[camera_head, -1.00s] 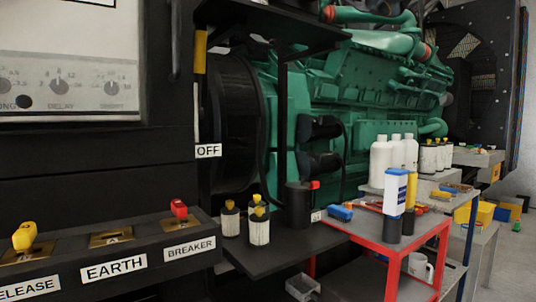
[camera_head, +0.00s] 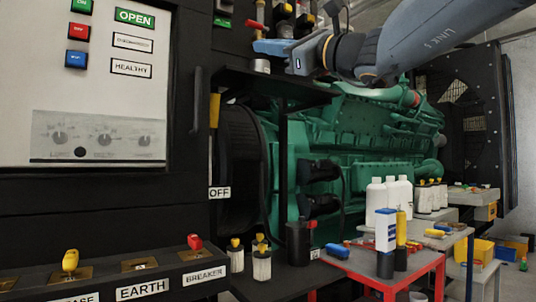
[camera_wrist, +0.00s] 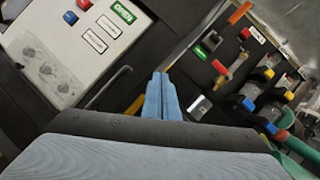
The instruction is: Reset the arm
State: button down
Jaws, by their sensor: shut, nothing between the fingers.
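My arm comes in from the upper right of the head view. My gripper (camera_head: 268,46) points left, above the dark shelf and in front of the upper panel. In the wrist view my gripper (camera_wrist: 162,78) shows as two blue fingers pressed together, with nothing between them. The fingers are in the air, apart from the panels as far as I can see.
A control panel (camera_head: 95,150) with an OPEN label stands at left. A switch box (camera_head: 150,268) labelled EARTH and BREAKER lies below it. A green engine (camera_head: 370,140) is behind. A red-framed table (camera_head: 430,268) with bottles stands at right.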

jog(key=s+a+f+n+g+h, duration=0.1)
jog(key=s+f+n+g+h, duration=0.2)
jog(key=f, duration=1.2)
jog(key=s+f+n+g+h, duration=0.2)
jog(key=f+n+g+h, duration=0.15)
jog(key=f, duration=1.05)
jog(key=s+a+f+n+g+h, duration=0.1)
jog(key=s+f+n+g+h, duration=0.25)
jog(key=f, duration=1.15)
jog(key=s+d+f+n+g+h, duration=0.25)
jog(key=s+d+f+n, duration=0.35)
jog(key=f, duration=0.4)
jog(key=s+d+f+n+g+h, duration=0.1)
jog(key=s+d+f+n+h, duration=0.3)
jog(key=s+d+f, duration=0.55)
jog(key=w+d+r+m+h+p, duration=0.1)
jog(key=d+r+p, duration=0.4)
jog(key=p, duration=0.9)
jog(key=shift+d+r+m, duration=0.3)
jog(key=shift+d+m, duration=0.2)
jog(key=shift+m, duration=0.2)
